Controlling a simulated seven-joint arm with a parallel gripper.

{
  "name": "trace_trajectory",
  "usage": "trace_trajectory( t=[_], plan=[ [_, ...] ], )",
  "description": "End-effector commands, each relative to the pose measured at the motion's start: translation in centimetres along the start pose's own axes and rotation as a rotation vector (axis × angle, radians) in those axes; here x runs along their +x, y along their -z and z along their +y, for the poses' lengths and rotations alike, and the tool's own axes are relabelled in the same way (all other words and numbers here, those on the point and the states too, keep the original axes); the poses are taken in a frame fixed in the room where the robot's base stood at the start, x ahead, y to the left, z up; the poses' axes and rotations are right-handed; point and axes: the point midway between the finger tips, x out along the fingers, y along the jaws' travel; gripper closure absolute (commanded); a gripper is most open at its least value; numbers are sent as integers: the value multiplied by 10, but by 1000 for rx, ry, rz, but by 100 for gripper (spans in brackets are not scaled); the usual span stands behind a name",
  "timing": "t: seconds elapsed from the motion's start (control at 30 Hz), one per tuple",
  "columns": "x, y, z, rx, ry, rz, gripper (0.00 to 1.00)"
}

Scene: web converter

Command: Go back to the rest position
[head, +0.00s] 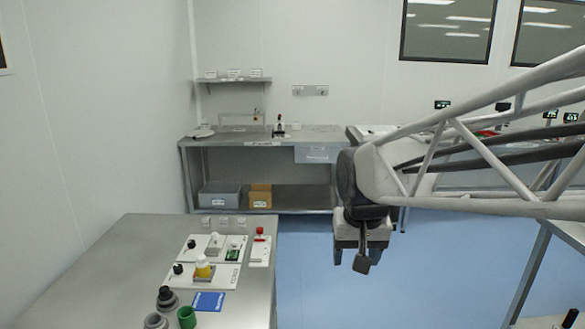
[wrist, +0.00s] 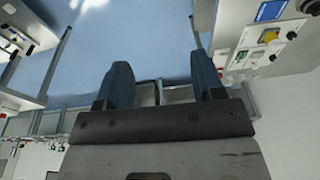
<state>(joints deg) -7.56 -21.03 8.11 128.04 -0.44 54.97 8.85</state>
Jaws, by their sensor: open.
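My gripper (head: 361,262) hangs at the end of my arm in the head view, right of the near steel table and over the blue floor. It points down and touches nothing. In the wrist view my gripper (wrist: 166,84) shows two blue ribbed fingers set wide apart. It is open, with nothing between the fingers. The fingertips are small and partly hidden in the head view.
The near steel table (head: 120,262) holds white panels with a yellow part (head: 203,268), a blue card (head: 208,302), a green cup (head: 187,318) and grey round parts. A far bench (head: 225,140) has bins below. Blue floor (head: 300,270) lies clear between them.

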Motion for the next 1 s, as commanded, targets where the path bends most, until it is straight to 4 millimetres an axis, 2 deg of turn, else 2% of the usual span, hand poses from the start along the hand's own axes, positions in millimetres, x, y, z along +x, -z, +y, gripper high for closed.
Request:
trace_trajectory(
  t=[0.03, 0.4, 0.6, 0.8, 1.0],
  plan=[
    [-2, -13, 8, 2, -1, 6, 38],
    [1, -107, 48, 2, -14, 40, 38],
    [8, -148, 62, 1, -21, 54, 38],
    [14, -169, 67, -1, -25, 60, 38],
    [15, -172, 68, -1, -26, 60, 38]
  ],
)
